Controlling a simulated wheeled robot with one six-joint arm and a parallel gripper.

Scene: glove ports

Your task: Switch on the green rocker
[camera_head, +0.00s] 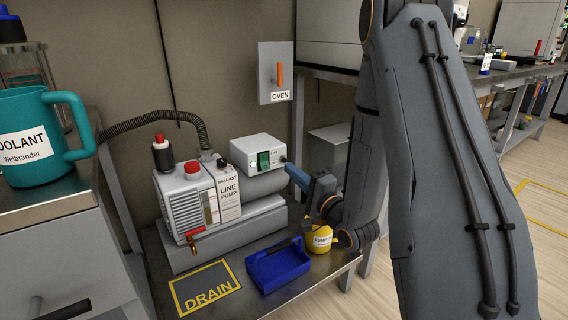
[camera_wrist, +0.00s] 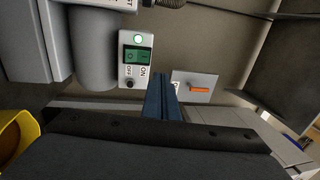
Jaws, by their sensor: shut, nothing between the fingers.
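The green rocker (camera_head: 263,160) sits on the front of a pale switch box (camera_head: 257,147) on top of the pump's motor. In the wrist view the green rocker (camera_wrist: 137,56) has ON and OFF lettering beside it, and a pale green lamp (camera_wrist: 138,39) looks lit. I cannot tell for sure which side is pressed in. My gripper (camera_head: 287,167) has blue fingers, shut and empty, just right of the box. In the wrist view my gripper (camera_wrist: 160,76) points just right of and below the rocker, with no visible contact.
The line pump (camera_head: 190,200) stands left of the box. A blue tray (camera_head: 278,268) and a yellow pot (camera_head: 321,239) are below my gripper. An oven switch with an orange lever (camera_head: 280,75) is on the wall above. A black knob (camera_wrist: 130,83) is near the rocker.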

